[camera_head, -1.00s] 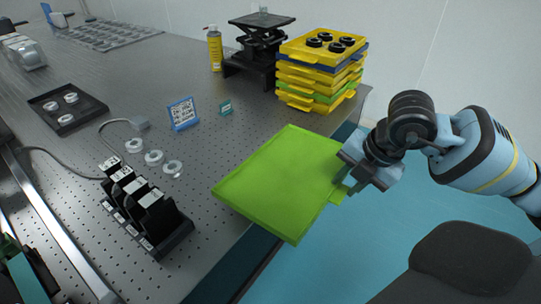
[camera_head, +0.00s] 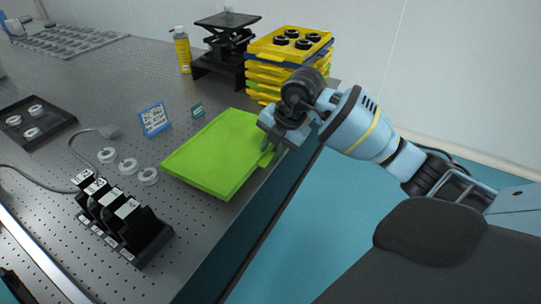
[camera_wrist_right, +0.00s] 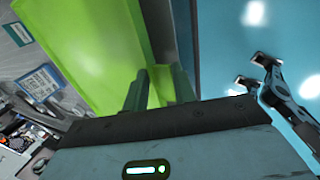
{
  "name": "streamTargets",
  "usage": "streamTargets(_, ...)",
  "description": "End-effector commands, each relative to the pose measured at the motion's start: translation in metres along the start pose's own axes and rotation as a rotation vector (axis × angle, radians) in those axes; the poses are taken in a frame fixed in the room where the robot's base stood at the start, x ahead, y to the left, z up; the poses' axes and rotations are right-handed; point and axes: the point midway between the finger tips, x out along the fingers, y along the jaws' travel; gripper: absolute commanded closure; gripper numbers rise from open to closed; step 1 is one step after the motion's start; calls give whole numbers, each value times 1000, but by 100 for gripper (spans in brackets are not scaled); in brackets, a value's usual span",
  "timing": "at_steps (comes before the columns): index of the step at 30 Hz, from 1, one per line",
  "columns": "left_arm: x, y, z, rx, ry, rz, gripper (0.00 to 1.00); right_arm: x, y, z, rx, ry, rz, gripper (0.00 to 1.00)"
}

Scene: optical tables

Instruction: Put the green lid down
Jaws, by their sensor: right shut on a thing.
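The green lid (camera_head: 215,150) is a flat, bright green tray-like panel with a low rim. In the head view it lies level over the table's right edge area; I cannot tell whether it touches the tabletop. My right gripper (camera_head: 268,147) is shut on the lid's right-hand edge. In the right wrist view the lid (camera_wrist_right: 95,45) fills the upper left, and the gripper fingers (camera_wrist_right: 158,88) are at its edge. My left gripper is not in view.
The perforated optical table (camera_head: 110,75) carries a stack of yellow, blue and green trays (camera_head: 262,80) behind the lid.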

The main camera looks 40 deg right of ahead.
Motion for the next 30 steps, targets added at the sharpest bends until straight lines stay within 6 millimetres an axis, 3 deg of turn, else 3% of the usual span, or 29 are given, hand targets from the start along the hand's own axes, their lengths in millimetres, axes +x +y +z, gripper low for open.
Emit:
streamTargets(8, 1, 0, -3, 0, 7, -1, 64, 2, 8, 2, -1, 0, 3, 100)
streamTargets(15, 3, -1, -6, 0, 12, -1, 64, 34, -3, 2, -1, 1, 0, 100)
streamTargets(22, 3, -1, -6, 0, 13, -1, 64, 36, -4, 3, -2, -2, -1, 100)
streamTargets(23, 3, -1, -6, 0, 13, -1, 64, 37, -5, 2, -2, -1, -3, 71)
streamTargets(27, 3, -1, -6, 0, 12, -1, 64, 37, -5, 2, -2, -1, -2, 52)
streamTargets(30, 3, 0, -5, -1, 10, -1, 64, 36, -4, 2, -2, -1, -1, 52)
